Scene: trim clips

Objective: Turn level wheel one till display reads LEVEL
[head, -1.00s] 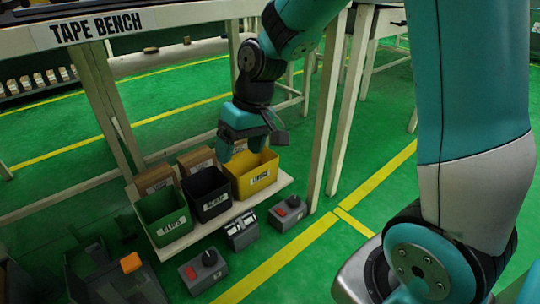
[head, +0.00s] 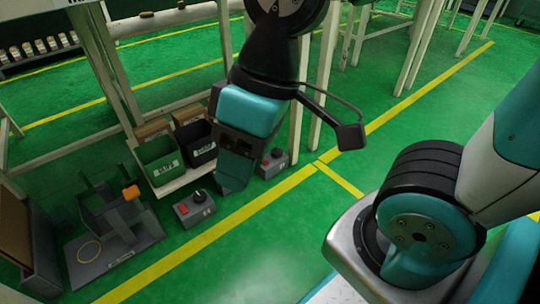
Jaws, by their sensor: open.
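My gripper (head: 234,180) hangs pointing down in front of the bins, with its jaws open and nothing seen between them. A grey control box (head: 195,208) with a red button and a black knob (head: 199,196) sits on the floor left of it. A second grey box (head: 272,163) with a red part and a dark knob sits just right of it, partly covered. I cannot tell which knob, if either, is level wheel one. No readable display shows; the small box between the control boxes is hidden behind my gripper.
A green bin (head: 162,163) and a black bin (head: 196,143) stand on a low pale shelf (head: 172,187). A grey fixture (head: 112,236) with an orange block (head: 131,192) lies at left. White bench legs rise behind my gripper.

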